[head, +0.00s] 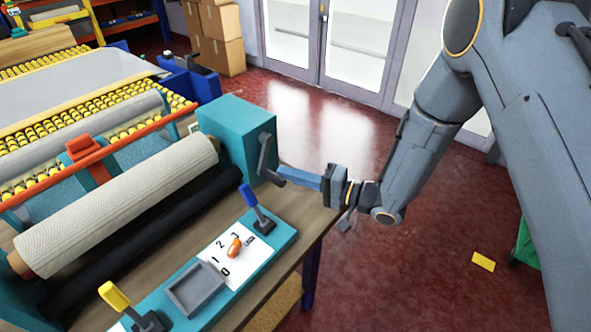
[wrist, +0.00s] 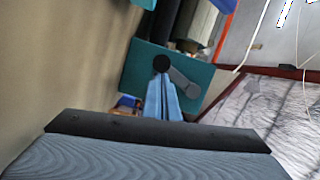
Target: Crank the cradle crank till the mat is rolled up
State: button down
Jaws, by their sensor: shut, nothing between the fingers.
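The crank (head: 264,158) is a dark grey arm on the right face of a teal box (head: 232,125), with its handle low. In the wrist view the grey crank arm (wrist: 186,84) slants beside a dark round end at the fingertips. My gripper (head: 284,171) has blue fingers that are shut and empty, reaching from the right to the crank handle; it also shows in the wrist view (wrist: 162,80). I cannot tell whether the fingers touch the handle. A cream ribbed roll (head: 120,205), which looks like the mat, lies left of the box, above a black roller (head: 160,235).
A teal panel in front holds a blue lever (head: 250,196), a yellow lever (head: 115,296), an orange knob (head: 234,247) and a grey tray (head: 194,290). A yellow-roller conveyor (head: 100,112) is behind. Red floor right of the bench is mostly open, with a yellow block (head: 483,262).

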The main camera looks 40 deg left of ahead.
aim_at(282, 180)
jog(key=s+m, duration=0.2)
jog(key=s+m+y, duration=0.1)
jog(key=m, duration=0.1)
jog(key=shift+a+r, duration=0.1)
jog(key=shift+r, duration=0.2)
jog(key=shift+s+r, duration=0.5)
jog(key=shift+s, duration=0.35)
jog(key=shift+s+p, duration=0.15)
jog(key=shift+p, duration=0.15)
jog(key=shift+w+d+f+b, duration=0.1)
jog(key=shift+w+d+b, duration=0.25)
jog(key=shift+d, duration=0.9)
jog(key=shift+w+d+r+b, duration=0.15)
jog(key=shift+d+b, duration=0.25)
jog(key=shift+d, duration=0.9)
jog(key=shift+w+d+f+b, duration=0.15)
jog(key=shift+w+d+b, duration=0.25)
jog(key=shift+d, duration=0.85)
